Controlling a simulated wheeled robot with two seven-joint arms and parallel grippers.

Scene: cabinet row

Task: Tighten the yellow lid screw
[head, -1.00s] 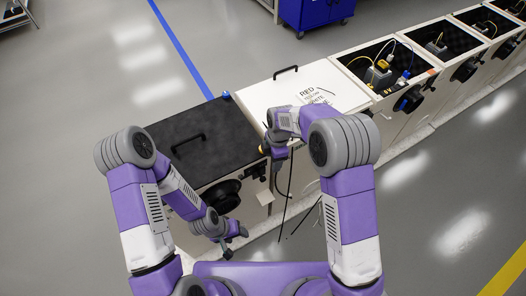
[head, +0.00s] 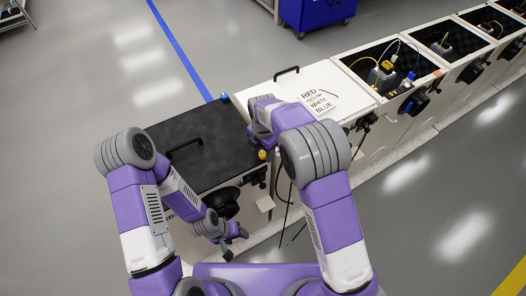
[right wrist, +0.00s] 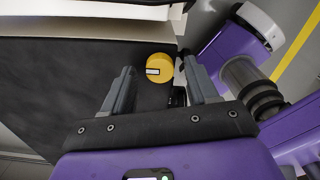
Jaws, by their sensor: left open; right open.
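The yellow lid screw (head: 262,154) is a round yellow knob at the front right corner of the black-lidded box (head: 205,135). In the right wrist view the yellow lid screw (right wrist: 160,62) shows a small white and dark mark on its face. My right gripper (right wrist: 158,70) is open, with a fingertip on either side of the screw and visible gaps to it. In the head view my right arm mostly hides this gripper. My left gripper (head: 230,246) is open and empty, low in front of the box, away from the screw.
A white-lidded box (head: 318,88) lettered RED, YELLOW, WHITE, BLUE stands to the right. Open boxes with cables (head: 385,72) continue the row. The black lid has a handle (head: 186,146). A blue cart (head: 312,14) stands far back.

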